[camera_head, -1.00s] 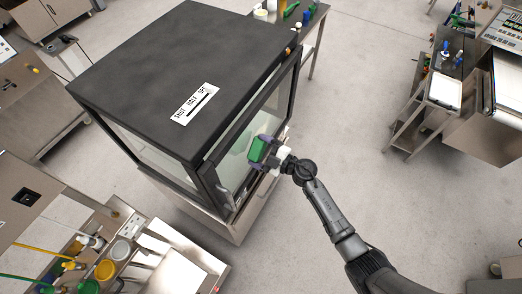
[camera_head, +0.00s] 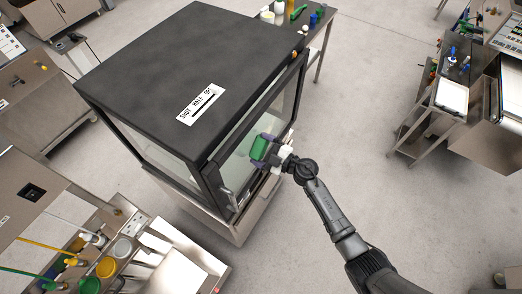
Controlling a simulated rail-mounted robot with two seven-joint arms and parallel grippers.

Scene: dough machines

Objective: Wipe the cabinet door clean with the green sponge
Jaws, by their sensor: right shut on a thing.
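The cabinet (camera_head: 200,70) has a black top with a white label, and glass sides in dark frames. Its glass door (camera_head: 246,150) is on the right side, seen at a steep angle. My right gripper (camera_head: 266,150) is shut on the green sponge (camera_head: 259,148) and holds it in front of the door glass. I cannot tell whether the sponge touches the glass. Any dirt on the door is too small or hidden to make out. My left gripper does not show.
A steel table (camera_head: 318,38) with bottles and a green item stands behind the cabinet. A cart (camera_head: 428,115) with a white tray stands at the right. A bench with coloured pots (camera_head: 107,267) is at the lower left. The floor (camera_head: 365,130) between cabinet and cart is clear.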

